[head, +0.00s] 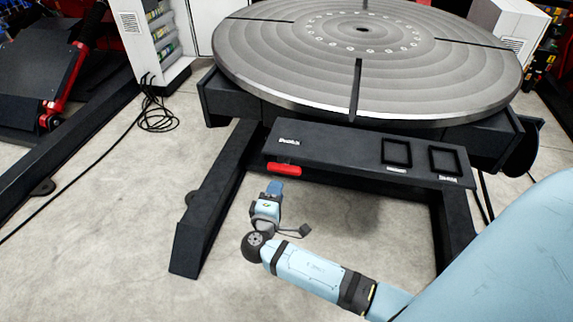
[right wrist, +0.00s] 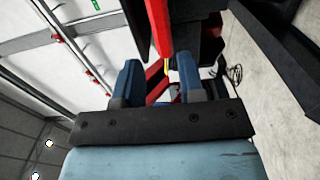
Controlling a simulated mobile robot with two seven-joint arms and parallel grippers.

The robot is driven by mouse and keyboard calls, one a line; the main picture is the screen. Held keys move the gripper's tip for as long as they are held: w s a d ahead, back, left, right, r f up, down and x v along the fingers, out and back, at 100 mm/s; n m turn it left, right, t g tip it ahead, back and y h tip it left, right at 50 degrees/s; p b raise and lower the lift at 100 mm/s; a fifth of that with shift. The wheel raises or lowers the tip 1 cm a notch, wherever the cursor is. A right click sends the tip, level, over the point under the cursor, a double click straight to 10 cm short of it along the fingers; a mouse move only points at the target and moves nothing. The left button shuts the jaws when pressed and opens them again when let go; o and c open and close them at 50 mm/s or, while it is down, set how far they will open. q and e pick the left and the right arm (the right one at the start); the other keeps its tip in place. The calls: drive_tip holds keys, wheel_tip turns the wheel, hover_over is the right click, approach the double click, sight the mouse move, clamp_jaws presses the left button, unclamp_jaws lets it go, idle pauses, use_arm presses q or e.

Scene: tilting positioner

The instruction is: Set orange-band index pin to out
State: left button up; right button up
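No index pin with an orange band can be made out in either view. A red handle (head: 285,168) sits under the left front edge of the positioner's black panel (head: 330,158). My right gripper (head: 274,188) is just below and in front of it. In the right wrist view its two blue fingers (right wrist: 158,75) stand apart with a gap between them. A red bar (right wrist: 160,25), probably the same handle, shows beyond the fingertips; I cannot tell whether it touches them. My left gripper is not in view.
The round grey turntable (head: 290,70) lies above the panel, on a black frame with splayed legs (head: 215,205). The panel has two framed recesses (head: 397,152) at right. A white cabinet (head: 150,45) and coiled cable (head: 157,116) are at left. The floor at front left is clear.

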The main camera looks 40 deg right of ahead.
sight(286, 162)
drive_tip(key=x, duration=1.1)
drive_tip(key=shift+w+d, duration=0.15)
